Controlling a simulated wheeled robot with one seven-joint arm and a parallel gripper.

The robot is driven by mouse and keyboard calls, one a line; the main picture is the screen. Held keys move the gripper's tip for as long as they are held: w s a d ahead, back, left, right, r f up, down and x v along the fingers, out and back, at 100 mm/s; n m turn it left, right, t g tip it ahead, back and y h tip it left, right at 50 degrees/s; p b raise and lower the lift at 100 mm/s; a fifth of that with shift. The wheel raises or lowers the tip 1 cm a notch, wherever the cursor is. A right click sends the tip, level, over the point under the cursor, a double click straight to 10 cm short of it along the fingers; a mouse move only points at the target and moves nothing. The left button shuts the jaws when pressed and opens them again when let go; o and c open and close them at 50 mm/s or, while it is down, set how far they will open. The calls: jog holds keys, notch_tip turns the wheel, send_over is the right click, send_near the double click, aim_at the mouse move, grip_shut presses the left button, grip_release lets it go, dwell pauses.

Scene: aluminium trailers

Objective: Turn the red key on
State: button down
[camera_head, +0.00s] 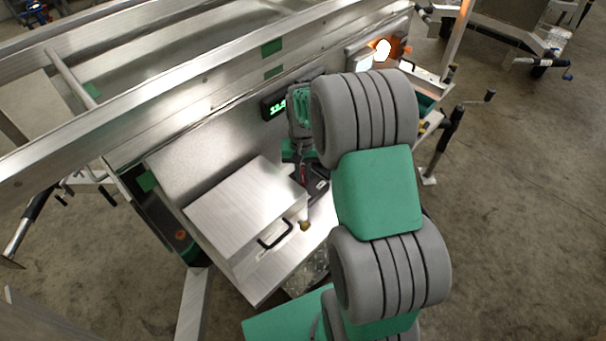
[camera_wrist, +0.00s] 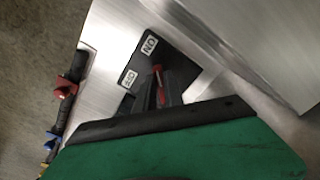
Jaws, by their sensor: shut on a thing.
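The red key (camera_wrist: 158,78) shows in the wrist view as a narrow red strip between the dark fingers of my gripper (camera_wrist: 163,92). My gripper is shut on it. The key sits at a black switch plate (camera_wrist: 143,62) with a white ON label (camera_wrist: 150,45) and a white OFF label (camera_wrist: 128,77). The fingers hide most of the key, so its exact angle is hard to tell. In the head view, the black plate (camera_head: 319,188) lies on the metal ledge beside my gripper (camera_head: 303,175), and my arm partly covers this area.
A metal box with a black handle (camera_head: 275,235) stands just left of the plate. A green-digit display (camera_head: 274,107) is on the trailer wall behind. An orange lamp (camera_head: 385,49) glows at upper right. In the wrist view, a red-knobbed fitting (camera_wrist: 65,88) is at left.

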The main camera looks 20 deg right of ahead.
aim_at(303, 177)
jog(key=shift+m, duration=0.3)
jog(key=c, duration=1.4)
grip_release()
jog(key=shift+c, duration=0.2)
notch_tip(303, 177, up, 8)
jog(key=shift+f, duration=0.25)
jog(key=shift+r, duration=0.2)
